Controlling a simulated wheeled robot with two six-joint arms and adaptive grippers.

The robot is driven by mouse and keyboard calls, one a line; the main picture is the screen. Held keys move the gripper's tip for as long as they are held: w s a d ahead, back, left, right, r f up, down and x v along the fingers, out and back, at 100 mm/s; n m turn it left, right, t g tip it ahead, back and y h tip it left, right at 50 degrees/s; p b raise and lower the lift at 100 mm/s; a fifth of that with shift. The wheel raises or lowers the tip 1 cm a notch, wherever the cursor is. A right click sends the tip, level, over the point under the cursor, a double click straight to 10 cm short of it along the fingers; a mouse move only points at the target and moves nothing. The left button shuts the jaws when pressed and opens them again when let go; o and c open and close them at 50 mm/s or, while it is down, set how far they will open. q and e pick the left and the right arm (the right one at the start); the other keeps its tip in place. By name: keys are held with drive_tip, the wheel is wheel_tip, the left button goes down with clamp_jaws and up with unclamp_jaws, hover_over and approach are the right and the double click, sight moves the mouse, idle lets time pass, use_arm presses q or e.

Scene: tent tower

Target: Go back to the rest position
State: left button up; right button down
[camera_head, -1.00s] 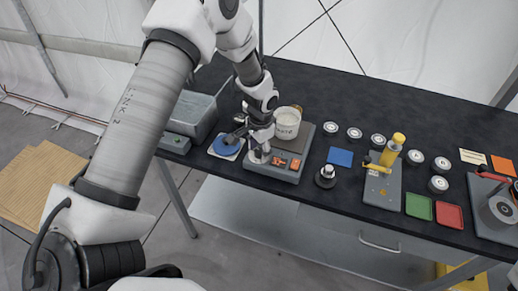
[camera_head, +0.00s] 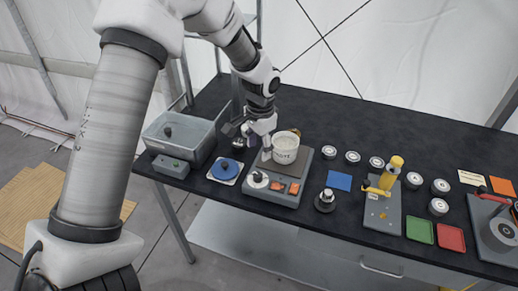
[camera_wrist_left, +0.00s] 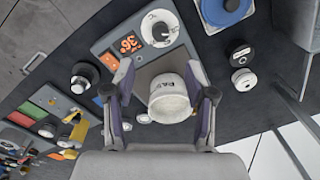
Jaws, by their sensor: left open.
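My left gripper (camera_head: 252,138) is over the left part of the black table (camera_head: 360,118), above and beside a white pot (camera_head: 285,148). The pot stands on the plate of a grey hot plate (camera_head: 285,190) with a dial and orange displays. In the left wrist view the pot (camera_wrist_left: 168,98) shows between the two open fingers (camera_wrist_left: 163,108), farther off than they are. I cannot tell from this whether a finger touches it; nothing is held. My right gripper is not in view.
Left of the hot plate are a blue disc (camera_head: 225,169) on a white card and a grey metal basin (camera_head: 180,135). To the right are a dark weight-like piece (camera_head: 326,200), a yellow-handled press (camera_head: 386,190), several white-topped pucks, and green (camera_head: 419,229) and red (camera_head: 451,238) trays.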

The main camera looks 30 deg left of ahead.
use_arm(q)
drive_tip(key=s+f, duration=0.2)
drive_tip(key=f, duration=0.1)
drive_tip(key=s+f+g+b, duration=0.1)
drive_tip(key=f, duration=0.3)
drive_tip(key=s+d+f+g+b, duration=0.1)
drive_tip(key=s+f, duration=0.1)
drive_tip(key=f, duration=0.1)
drive_tip(key=shift+s+f, duration=0.2)
drive_tip(key=shift+s, duration=0.15)
drive_tip(key=s+d+f+n+g+h+b, duration=0.15)
drive_tip(key=s+d+f, duration=0.25)
drive_tip(key=s+f, duration=0.75)
drive_tip(key=s+d+f+n+g+y+b, duration=0.1)
drive_tip(key=s+d+f+b, duration=0.2)
drive_tip(key=s+f, duration=0.85)
drive_tip(key=r+t, duration=0.1)
drive_tip(key=r+n+t, duration=0.1)
drive_tip(key=t, duration=0.1)
drive_tip(key=r+t, duration=0.1)
drive_tip(key=shift+w+r+n+t+p, duration=0.25)
drive_tip(key=shift+r+n+p, duration=0.05)
drive_tip(key=shift+r+n, duration=0.1)
